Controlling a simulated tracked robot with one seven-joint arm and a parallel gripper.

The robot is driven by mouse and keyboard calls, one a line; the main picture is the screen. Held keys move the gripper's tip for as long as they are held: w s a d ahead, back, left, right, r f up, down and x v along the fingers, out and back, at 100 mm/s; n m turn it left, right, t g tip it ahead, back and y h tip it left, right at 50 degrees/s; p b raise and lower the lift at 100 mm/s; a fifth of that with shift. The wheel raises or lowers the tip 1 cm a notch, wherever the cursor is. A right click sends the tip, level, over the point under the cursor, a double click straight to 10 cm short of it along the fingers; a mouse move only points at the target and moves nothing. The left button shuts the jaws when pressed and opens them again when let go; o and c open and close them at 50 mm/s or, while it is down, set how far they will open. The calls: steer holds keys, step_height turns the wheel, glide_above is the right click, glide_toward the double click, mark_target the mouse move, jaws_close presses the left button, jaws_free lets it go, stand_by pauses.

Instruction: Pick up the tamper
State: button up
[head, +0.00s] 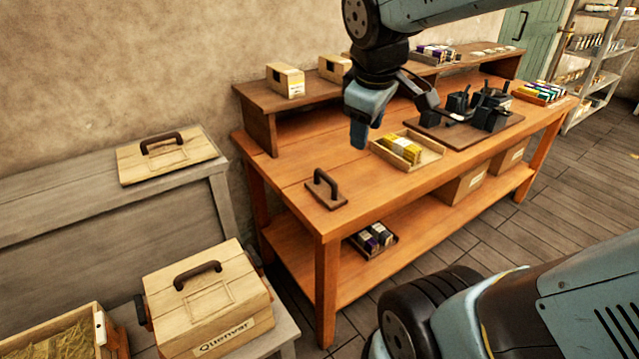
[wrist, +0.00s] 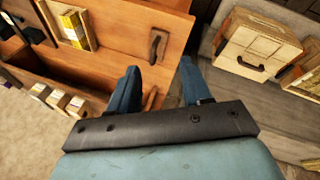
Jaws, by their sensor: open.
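The tamper (head: 326,190), a flat brown base with a dark upright loop handle, stands on the near left corner of the orange wooden workbench (head: 290,172). It also shows in the wrist view (wrist: 157,46), beyond my fingertips and apart from them. My gripper (head: 360,132) hangs above the bench, higher than the tamper and to its right in the head view. In the wrist view my two blue fingers (wrist: 160,68) are spread, with nothing between them. In the head view the fingers overlap, so the gap is hidden there.
A tray of yellow packets (head: 407,150) and a dark board with black parts (head: 465,125) lie right of the tamper. A raised shelf (head: 257,100) runs along the back. A lidded wooden box (head: 208,300) and a loose handled lid (head: 170,155) stand left of the bench.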

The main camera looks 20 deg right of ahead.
steer(key=w+f+n+g+h, duration=0.1)
steer(key=w+f+n, duration=0.2)
steer(key=w+n, duration=0.4)
steer(key=n+h, duration=0.4)
steer(key=n, duration=2)
glide_toward(324, 175)
steer(key=shift+n+g, duration=0.3)
steer(key=shift+g, duration=0.1)
steer(key=shift+w+x, duration=0.15)
steer(key=shift+x, duration=2.65)
steer(key=shift+w+x, duration=0.15)
steer(key=shift+x, duration=2.65)
steer(key=shift+a, duration=0.1)
jaws_close()
